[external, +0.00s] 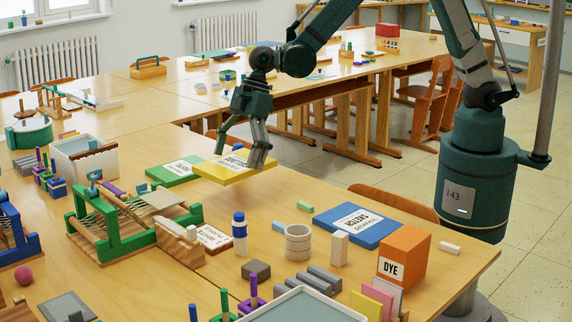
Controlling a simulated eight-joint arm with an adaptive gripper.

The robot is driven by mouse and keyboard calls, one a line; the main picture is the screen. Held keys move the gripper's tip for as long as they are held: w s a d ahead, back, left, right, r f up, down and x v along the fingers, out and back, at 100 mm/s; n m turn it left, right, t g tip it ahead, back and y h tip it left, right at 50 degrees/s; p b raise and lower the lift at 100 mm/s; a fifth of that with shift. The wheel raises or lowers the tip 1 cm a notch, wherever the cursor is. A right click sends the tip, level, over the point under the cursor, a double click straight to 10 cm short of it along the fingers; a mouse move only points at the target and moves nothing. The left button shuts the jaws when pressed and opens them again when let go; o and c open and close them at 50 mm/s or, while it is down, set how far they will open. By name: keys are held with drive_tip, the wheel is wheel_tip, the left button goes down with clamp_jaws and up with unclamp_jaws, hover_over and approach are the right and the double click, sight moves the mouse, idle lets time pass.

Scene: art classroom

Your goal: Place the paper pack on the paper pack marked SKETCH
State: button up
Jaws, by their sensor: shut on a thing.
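My gripper (241,150) is shut on a yellow paper pack (232,169) with a white label. It holds the pack flat, and in the picture the pack covers the right edge of a green paper pack (172,174). I cannot tell the exact height of the yellow pack above the table. A blue paper pack (332,215) lies flat near the right edge of the table, to the right of and nearer than my gripper. Its white label appears upside down and seems to read SKETCH. Its top is bare. The green pack's label is too small to read.
An orange DYE box (408,259), a grey cup (298,242), a white block (339,249) and a blue-capped bottle (239,233) stand near the blue pack. A green-framed loom (130,232) stands left. A chair back (395,202) adjoins the table's right edge.

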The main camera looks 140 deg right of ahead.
drive_tip(key=s+a+r+n+y, duration=0.1)
drive_tip(key=s+a, duration=0.1)
drive_tip(key=a, duration=0.8)
drive_tip(key=s+a+r+n, duration=0.1)
drive_tip(key=s+a, duration=0.1)
drive_tip(key=a, duration=0.9)
drive_tip(key=n, duration=0.2)
hover_over(358, 222)
drive_tip(key=s, duration=0.1)
drive_tip(key=shift+s+d+r+y, duration=0.1)
drive_tip(key=shift+d+r+y, duration=0.1)
drive_tip(key=shift+y, duration=0.2)
drive_tip(key=shift+f, duration=0.1)
drive_tip(key=shift+f+b, duration=0.9)
drive_tip(key=shift+f, duration=2)
drive_tip(key=shift+f, duration=0.1)
drive_tip(key=shift+f+b, duration=0.65)
drive_tip(key=shift+f, duration=1.35)
drive_tip(key=shift+f, duration=0.1)
